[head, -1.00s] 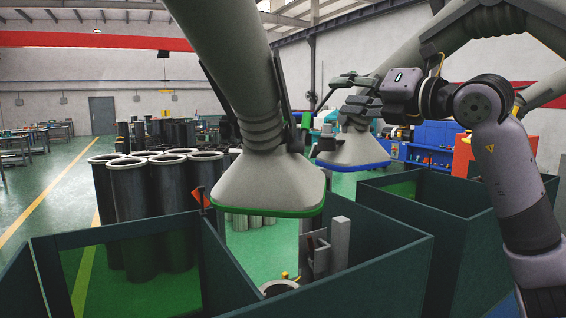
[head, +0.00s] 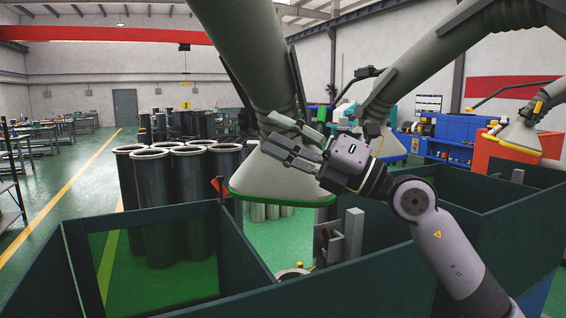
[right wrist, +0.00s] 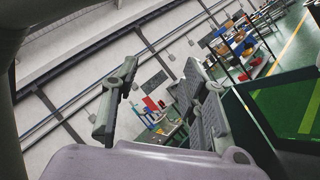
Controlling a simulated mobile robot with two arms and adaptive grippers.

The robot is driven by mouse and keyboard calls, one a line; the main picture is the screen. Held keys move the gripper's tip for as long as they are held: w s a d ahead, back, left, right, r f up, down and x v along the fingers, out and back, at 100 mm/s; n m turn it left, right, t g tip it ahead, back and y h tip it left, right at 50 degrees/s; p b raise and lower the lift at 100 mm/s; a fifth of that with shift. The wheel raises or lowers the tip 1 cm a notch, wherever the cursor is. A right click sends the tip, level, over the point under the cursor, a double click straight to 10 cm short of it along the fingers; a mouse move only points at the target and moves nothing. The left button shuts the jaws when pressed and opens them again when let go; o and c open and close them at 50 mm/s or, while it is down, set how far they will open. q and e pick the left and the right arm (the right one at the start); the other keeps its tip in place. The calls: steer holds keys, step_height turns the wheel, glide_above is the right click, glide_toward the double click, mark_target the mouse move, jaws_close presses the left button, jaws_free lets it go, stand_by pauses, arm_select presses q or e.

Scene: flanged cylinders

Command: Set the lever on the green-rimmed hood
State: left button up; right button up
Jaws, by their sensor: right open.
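The green-rimmed hood (head: 262,178) hangs from a thick grey duct in the middle of the head view. A small green block (head: 321,114), which looks like its lever's grip, shows beside the duct's lower end, just above my right gripper. My right gripper (head: 269,134) is open, its fingers pointing left across the upper part of the hood and hiding some of it. I cannot tell whether they touch it. In the right wrist view the two fingers (right wrist: 160,66) are spread with nothing between them. My left gripper is out of view.
A blue-rimmed hood (head: 391,150) hangs behind my right gripper, and a yellow-rimmed hood (head: 530,138) farther right. Dark green partition walls (head: 150,250) stand below. Several dark flanged cylinders (head: 160,205) stand at the left.

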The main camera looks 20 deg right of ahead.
steer(key=shift+s+a+f+m+t+y, duration=0.1)
steer(key=shift+s+f+m+t+y, duration=0.05)
steer(key=shift+f+m+t, duration=0.75)
steer(key=shift+s+f+m+t+y, duration=0.15)
steer(key=shift+f+m+t, duration=0.4)
steer(key=shift+m, duration=0.7)
steer(key=shift+s+a+f+m+t+y, duration=0.15)
steer(key=shift+f+m+t, duration=0.55)
steer(key=shift+m, duration=0.35)
steer(key=shift+d, duration=0.1)
steer(key=shift+c, duration=0.2)
